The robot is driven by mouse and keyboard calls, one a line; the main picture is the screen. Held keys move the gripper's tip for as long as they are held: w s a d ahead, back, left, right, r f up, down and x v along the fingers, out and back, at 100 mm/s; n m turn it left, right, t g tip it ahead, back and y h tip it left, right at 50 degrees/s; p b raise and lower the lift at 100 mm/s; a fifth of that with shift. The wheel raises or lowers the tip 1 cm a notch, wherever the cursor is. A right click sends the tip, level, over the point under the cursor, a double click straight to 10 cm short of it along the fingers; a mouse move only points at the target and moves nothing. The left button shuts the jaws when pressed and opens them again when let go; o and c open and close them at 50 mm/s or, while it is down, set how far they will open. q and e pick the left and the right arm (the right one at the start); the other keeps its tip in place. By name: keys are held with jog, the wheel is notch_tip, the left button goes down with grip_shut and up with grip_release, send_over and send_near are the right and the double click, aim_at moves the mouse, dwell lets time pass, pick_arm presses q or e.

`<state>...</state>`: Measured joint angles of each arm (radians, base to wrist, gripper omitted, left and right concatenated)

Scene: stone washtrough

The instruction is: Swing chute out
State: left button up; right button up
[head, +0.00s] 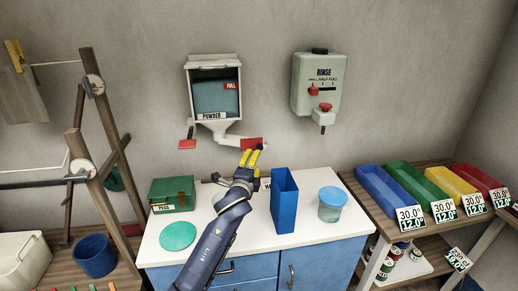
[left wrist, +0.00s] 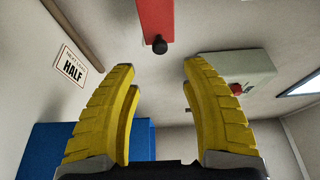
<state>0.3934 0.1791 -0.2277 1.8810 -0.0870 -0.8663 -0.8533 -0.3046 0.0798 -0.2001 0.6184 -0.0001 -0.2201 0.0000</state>
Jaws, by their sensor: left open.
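The powder dispenser (head: 215,90) is a pale wall box with a dark window and a red FULL tag. Its pale chute (head: 219,131) branches below it, with one red tab (head: 187,144) at the left and a red end plate (head: 251,143) at the right. My left gripper (head: 252,151) has yellow fingers, open and empty, just below the right red plate. In the left wrist view a red plate with a dark knob (left wrist: 159,45) hangs above and between the open fingers (left wrist: 160,80), with no visible contact. My right gripper is not in view.
The rinse box (head: 318,85) is on the wall to the right. A green disc (head: 178,236) lies at the left.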

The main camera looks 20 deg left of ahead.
aim_at(259, 149)
pick_arm(q)
jog(key=w, duration=1.1)
jog(key=shift+a, duration=0.4)
grip_shut()
